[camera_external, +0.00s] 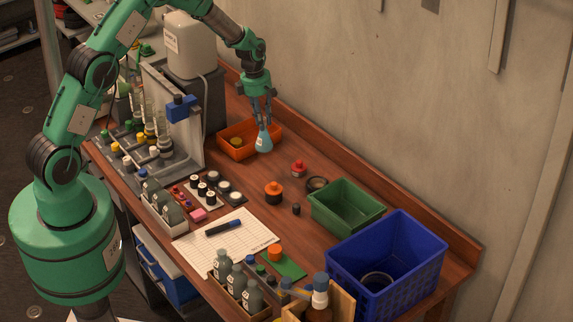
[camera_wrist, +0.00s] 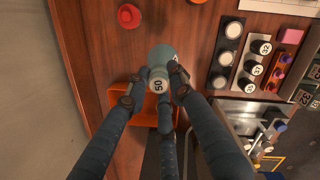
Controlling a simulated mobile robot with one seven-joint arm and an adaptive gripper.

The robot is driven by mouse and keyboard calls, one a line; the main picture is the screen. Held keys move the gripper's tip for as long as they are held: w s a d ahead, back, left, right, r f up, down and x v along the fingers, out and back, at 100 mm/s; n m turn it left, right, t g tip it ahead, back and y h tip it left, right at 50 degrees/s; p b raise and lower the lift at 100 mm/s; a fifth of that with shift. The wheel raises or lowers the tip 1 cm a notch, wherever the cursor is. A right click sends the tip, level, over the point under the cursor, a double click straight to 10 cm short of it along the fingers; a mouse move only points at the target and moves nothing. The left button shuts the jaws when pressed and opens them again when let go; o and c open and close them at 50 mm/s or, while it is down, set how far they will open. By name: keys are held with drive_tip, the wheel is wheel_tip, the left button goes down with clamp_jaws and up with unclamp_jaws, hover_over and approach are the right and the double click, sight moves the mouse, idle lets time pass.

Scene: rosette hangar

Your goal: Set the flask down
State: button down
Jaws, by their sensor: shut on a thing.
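The flask (camera_external: 264,142) is a small conical vessel with light blue-green contents. My gripper (camera_external: 262,118) points down and is shut on its neck, with the flask upright. In the external view the flask overlaps the right end of the orange tray; I cannot tell whether its base touches anything. In the wrist view the flask (camera_wrist: 160,58) shows from above, with a pale cap marked 50 between the fingers of my gripper (camera_wrist: 153,88). The flask's underside is hidden there.
The orange tray (camera_external: 222,146) holds a round yellowish item. A red-capped item (camera_external: 299,169), an orange-capped jar (camera_external: 273,192), a green bin (camera_external: 372,221) and a blue crate (camera_external: 435,262) stand to the right. Bare wood (camera_external: 262,168) lies in front of the flask.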

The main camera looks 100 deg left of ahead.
wheel_tip(320, 180, up, 5)
drive_tip(key=w+d+m, duration=0.2)
drive_tip(key=w+d, duration=0.3)
drive_tip(key=d, duration=0.7)
drive_tip(key=w+d+m, duration=0.1)
drive_tip(key=w+d, duration=0.5)
drive_tip(key=d, duration=0.6)
drive_tip(key=w+d+m, duration=0.2)
drive_tip(key=w+d, duration=0.3)
drive_tip(key=d, duration=0.7)
drive_tip(key=d+m+h, duration=0.1)
drive_tip(key=d, duration=1.1)
drive_tip(key=shift+w+f, duration=0.1)
drive_tip(key=shift+f, duration=2.45)
wheel_tip(320, 180, down, 6)
drive_tip(key=shift+f, duration=0.15)
